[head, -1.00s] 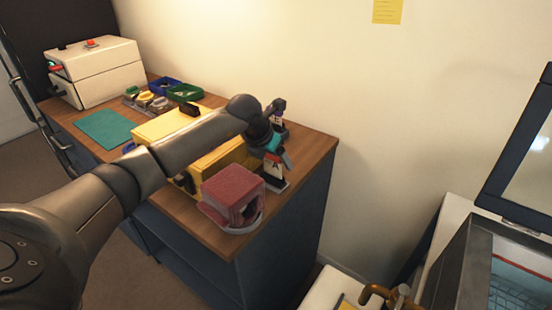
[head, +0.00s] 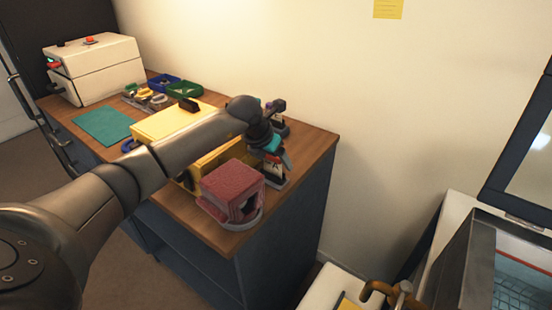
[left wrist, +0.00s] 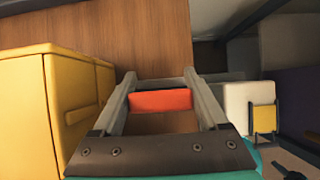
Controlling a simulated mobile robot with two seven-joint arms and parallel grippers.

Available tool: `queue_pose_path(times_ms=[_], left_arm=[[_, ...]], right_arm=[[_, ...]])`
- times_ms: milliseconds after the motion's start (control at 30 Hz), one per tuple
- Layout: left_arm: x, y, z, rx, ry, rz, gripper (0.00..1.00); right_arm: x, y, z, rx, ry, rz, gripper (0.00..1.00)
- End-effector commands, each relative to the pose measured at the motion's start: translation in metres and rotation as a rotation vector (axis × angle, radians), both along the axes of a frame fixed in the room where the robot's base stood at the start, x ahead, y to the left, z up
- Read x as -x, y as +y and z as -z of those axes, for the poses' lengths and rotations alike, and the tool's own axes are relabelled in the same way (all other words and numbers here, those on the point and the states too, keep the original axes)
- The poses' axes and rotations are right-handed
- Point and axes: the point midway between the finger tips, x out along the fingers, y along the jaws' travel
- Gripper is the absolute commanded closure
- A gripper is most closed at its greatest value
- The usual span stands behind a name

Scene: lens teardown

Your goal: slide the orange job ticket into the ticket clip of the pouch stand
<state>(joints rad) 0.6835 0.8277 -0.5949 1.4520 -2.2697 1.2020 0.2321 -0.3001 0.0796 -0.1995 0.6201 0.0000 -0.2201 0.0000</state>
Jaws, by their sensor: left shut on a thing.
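My left gripper (left wrist: 160,88) is shut on the orange job ticket (left wrist: 160,101), which spans the gap between its two fingers in the left wrist view. In the head view the left gripper (head: 273,148) is at the right end of the desk, over a small dark stand with a white card marked A (head: 271,170). A second similar small stand (head: 278,117) is behind the gripper. I cannot tell which is the pouch stand, and its ticket clip cannot be made out. In the head view the ticket is mostly hidden. My right gripper is not in view.
A yellow cabinet (head: 170,122) stands left of the gripper; it fills the left of the wrist view (left wrist: 28,115). A dark pink box-shaped thing (head: 228,185) in a grey dish is at the desk's front edge. A teal mat (head: 103,126) and a white machine (head: 95,72) are farther left.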

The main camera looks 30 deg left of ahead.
Motion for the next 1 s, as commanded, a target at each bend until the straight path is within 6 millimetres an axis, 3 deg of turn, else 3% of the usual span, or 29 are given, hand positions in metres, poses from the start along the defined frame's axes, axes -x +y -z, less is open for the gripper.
queue_pose_path(times_ms=[600, 633, 800, 1000], left_arm=[[0.0001, -0.0002, 0.0102, 0.000, 0.000, 0.000, 0.76], [0.0000, -0.0002, 0.0096, 0.000, 0.000, 0.000, 0.20], [0.0001, -0.0002, 0.0093, 0.000, 0.000, 0.000, 0.01], [0.0001, -0.0002, 0.0093, 0.000, 0.001, 0.000, 0.00]], right_arm=[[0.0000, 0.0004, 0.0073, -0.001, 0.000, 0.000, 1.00], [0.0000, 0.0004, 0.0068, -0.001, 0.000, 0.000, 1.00], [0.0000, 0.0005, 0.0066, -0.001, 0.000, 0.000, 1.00], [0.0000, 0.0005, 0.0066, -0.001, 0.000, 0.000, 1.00]])
